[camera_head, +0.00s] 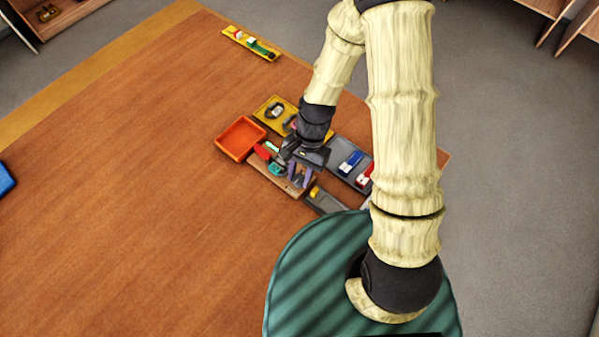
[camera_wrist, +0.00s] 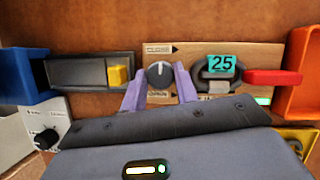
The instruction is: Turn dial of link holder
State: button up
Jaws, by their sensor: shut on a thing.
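The link holder appears to be the light wooden board (camera_wrist: 222,50) in the wrist view, carrying a round grey dial (camera_wrist: 160,73) with a pale pointer line roughly upright. A label reading CLOSE sits above the dial; another, below, is too small to read. Right of the dial is a dark ring-shaped part (camera_wrist: 216,90) with a teal tag marked 25 (camera_wrist: 221,65). My gripper (camera_wrist: 160,82) has its purple fingers on either side of the dial and is shut on it. In the head view my gripper (camera_head: 299,176) is over the board, and the dial is hidden.
An orange tray (camera_head: 239,124) stands left of the board, with a red piece (camera_wrist: 272,77) between. A yellow tray (camera_head: 262,112) and a grey tray (camera_head: 337,146) stand behind. A dark tray (camera_wrist: 75,73) with a yellow block adjoins. The table's left side is largely clear.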

dwell(0.5)
jog(key=o, duration=1)
